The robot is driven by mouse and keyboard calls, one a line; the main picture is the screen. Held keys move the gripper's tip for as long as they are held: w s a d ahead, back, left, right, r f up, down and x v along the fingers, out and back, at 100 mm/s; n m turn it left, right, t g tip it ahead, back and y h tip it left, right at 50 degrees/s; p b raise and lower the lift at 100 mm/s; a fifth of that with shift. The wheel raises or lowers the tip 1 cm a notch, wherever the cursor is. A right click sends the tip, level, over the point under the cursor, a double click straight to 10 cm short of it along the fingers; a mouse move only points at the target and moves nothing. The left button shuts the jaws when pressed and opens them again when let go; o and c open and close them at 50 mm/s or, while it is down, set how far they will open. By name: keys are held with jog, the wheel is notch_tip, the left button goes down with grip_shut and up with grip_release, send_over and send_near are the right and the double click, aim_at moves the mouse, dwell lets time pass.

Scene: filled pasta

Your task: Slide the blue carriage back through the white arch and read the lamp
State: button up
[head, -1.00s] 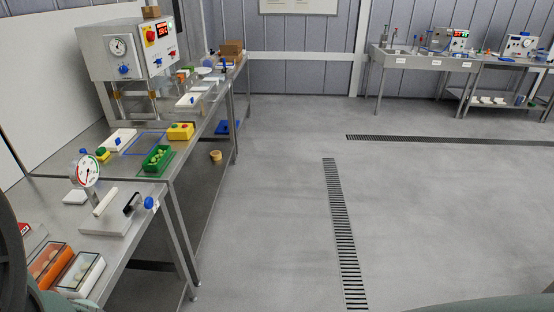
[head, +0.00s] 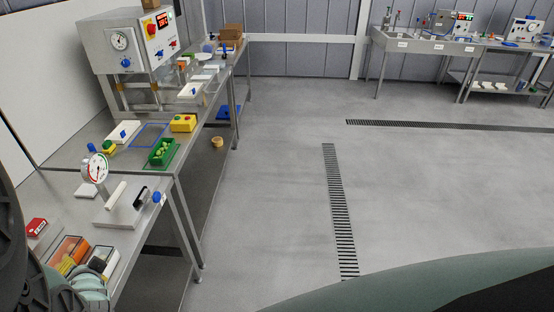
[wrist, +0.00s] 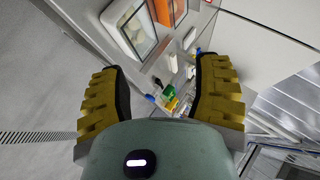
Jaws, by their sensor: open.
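My gripper (wrist: 160,82) is open and empty in the wrist view, its two ridged yellow-brown fingers wide apart, above and away from the benches. I cannot pick out the blue carriage, the white arch or its lamp for certain. Small blue parts show in the head view on a white plate (head: 116,133) on the middle bench and on another white plate (head: 188,93) farther back. A blue knob (head: 159,198) sits at the end of a white board with a black handle on the near bench. My gripper touches none of these.
A dial gauge (head: 97,168), a green bin (head: 163,153), a yellow box (head: 184,123) and a control cabinet (head: 125,42) stand along the left benches. Windowed trays (head: 70,252) lie nearest. A small tan cup (head: 217,142) shows beside the bench. The floor to the right is clear.

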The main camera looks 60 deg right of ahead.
jog(key=d+r+n+t+h+p, duration=0.1)
jog(key=d+r+t+h+p, duration=0.1)
jog(key=r, duration=0.7)
jog(key=shift+w+d+r+t+h+p, duration=0.35)
jog(key=shift+d+h+p, duration=0.2)
jog(key=shift+d, duration=0.35)
jog(key=shift+o, duration=0.3)
jog(key=shift+f, duration=0.1)
